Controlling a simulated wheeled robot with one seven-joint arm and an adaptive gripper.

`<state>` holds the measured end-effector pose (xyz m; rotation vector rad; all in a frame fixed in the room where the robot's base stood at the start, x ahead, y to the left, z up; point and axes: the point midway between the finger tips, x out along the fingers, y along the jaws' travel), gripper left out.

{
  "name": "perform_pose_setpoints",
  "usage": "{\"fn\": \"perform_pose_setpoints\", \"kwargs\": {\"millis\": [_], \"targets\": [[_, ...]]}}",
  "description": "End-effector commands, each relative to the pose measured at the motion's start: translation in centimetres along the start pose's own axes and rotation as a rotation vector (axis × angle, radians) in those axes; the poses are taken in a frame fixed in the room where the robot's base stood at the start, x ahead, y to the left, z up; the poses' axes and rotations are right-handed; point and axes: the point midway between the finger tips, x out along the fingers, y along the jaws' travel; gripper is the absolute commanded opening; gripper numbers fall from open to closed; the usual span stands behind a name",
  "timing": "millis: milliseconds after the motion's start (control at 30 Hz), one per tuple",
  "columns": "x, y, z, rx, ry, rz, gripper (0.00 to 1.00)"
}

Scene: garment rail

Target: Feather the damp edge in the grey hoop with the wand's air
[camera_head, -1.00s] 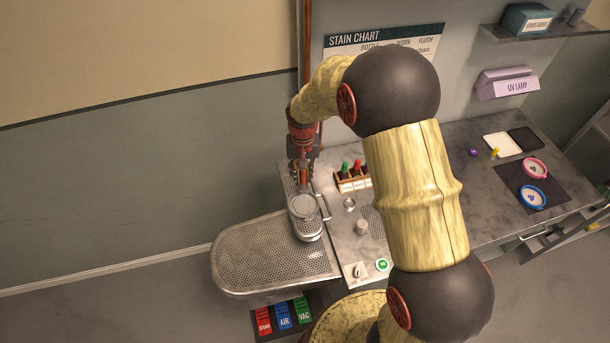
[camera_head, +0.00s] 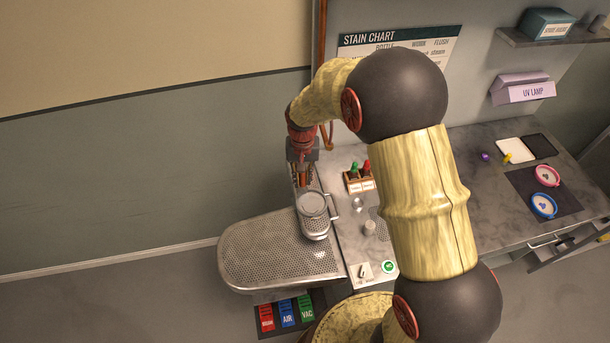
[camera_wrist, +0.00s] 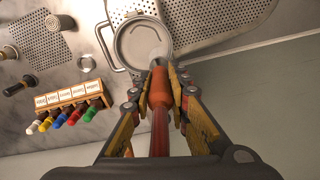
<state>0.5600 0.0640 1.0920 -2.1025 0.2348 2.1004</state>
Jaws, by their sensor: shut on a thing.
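The grey hoop (camera_head: 312,204) lies on the narrow perforated board, its round face up. My gripper (camera_head: 303,175) is above the board's far end, just behind the hoop. In the wrist view my gripper (camera_wrist: 160,78) is shut on the red and orange wand (camera_wrist: 159,95). The wand's tip points at the hoop's near edge, with a pale whitish patch in front of it. Whether the tip touches the hoop cannot be told.
A large perforated board (camera_head: 275,258) is at the left. A rack of coloured bottles (camera_wrist: 70,105) stands on the counter. Pink (camera_head: 547,176) and blue (camera_head: 543,206) hoops lie on a dark mat at right. Steam, blue air (camera_head: 288,314) and vac pedals are on the floor.

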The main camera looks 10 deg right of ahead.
Motion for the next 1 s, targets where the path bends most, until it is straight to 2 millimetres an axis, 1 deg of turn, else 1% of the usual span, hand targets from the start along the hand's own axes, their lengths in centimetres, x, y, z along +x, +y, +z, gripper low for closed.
{"fn": "perform_pose_setpoints", "kwargs": {"millis": [267, 467, 1000], "targets": [[0.0, -0.8, 0.8, -0.001, 0.000, 0.000, 0.00], [0.0, -0.8, 1.1, 0.000, 0.000, 0.000, 0.00], [0.0, -0.9, 3.4, 0.000, 0.001, 0.000, 0.00]]}}
